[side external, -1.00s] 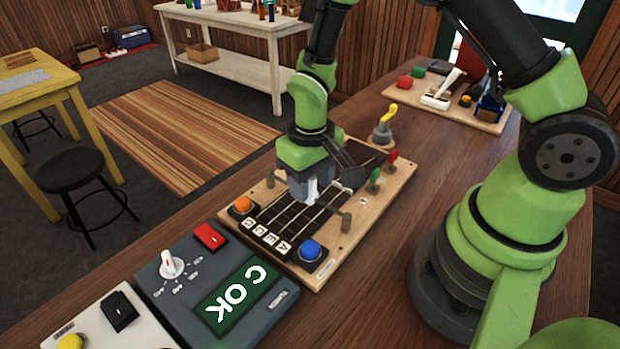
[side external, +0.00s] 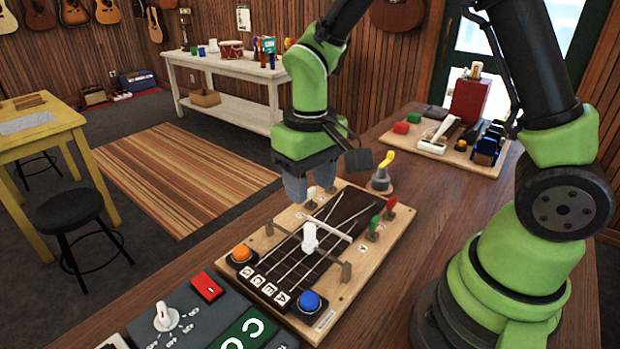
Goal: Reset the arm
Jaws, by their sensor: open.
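My gripper (side external: 312,190) is open and empty. It hangs above the far part of the wooden string board (side external: 375,262), clear of the board as far as I can tell. The board carries a dark fretboard with strings and a white upright handle (side external: 309,237) on a slider bar. An orange button (side external: 241,254) and a blue button (side external: 310,301) sit at its near corners. Green and red knobs (side external: 391,202) stand along its right edge.
A grey tuner box (side external: 178,337) with a white dial and red switch lies in front. A yellow-handled lever (side external: 383,172) stands behind the board. A second wooden board (side external: 484,160) with several parts is at the back right. Bare table lies right of the string board.

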